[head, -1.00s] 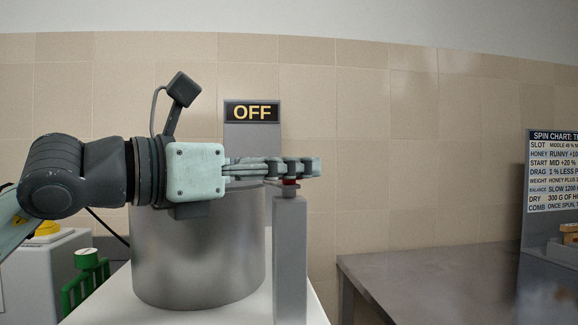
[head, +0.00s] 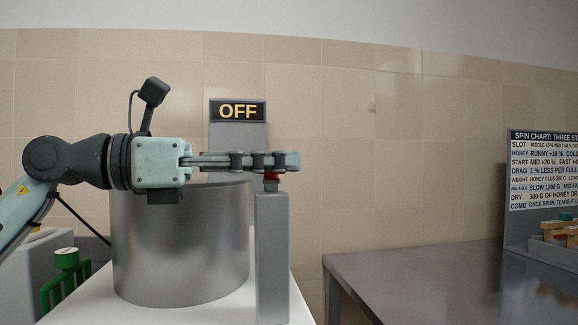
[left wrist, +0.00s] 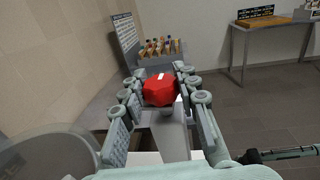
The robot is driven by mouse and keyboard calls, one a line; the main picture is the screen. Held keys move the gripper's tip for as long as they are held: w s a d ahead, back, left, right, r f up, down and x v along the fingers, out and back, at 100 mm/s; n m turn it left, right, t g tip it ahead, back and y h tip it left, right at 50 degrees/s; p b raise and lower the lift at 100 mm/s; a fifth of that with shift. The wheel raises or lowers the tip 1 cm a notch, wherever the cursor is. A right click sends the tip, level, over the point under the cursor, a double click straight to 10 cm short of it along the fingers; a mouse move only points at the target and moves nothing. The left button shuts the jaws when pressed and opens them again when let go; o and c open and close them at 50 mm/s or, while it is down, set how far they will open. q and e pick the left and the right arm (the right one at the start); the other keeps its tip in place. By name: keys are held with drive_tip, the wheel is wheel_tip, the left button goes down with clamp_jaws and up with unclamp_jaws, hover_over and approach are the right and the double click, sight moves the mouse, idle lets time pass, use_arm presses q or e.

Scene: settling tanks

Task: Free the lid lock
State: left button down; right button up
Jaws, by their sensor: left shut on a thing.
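The lid lock shows as a red knob (head: 271,177) on top of a slim grey post (head: 271,250), beside a round metal drum (head: 180,245). My left gripper (head: 285,161) reaches in from the left above the drum, with its fingers level at the top of the post. In the left wrist view the red knob (left wrist: 160,90) sits between the two fingers, which are shut on it. A small white mark shows on the knob's top. In the head view the fingers hide the knob's upper part. My right gripper is not in the head view.
An OFF sign (head: 238,111) stands behind the drum. A metal table (head: 420,285) with a spin chart (head: 540,170) and a rack (head: 555,235) is at right. A green item (head: 66,275) stands at left. A dark and pale-green part at the wrist view's lower right is unclear.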

use_arm(q)
drive_tip(key=c, duration=1.1)
unclamp_jaws()
drive_tip(key=v, duration=1.2)
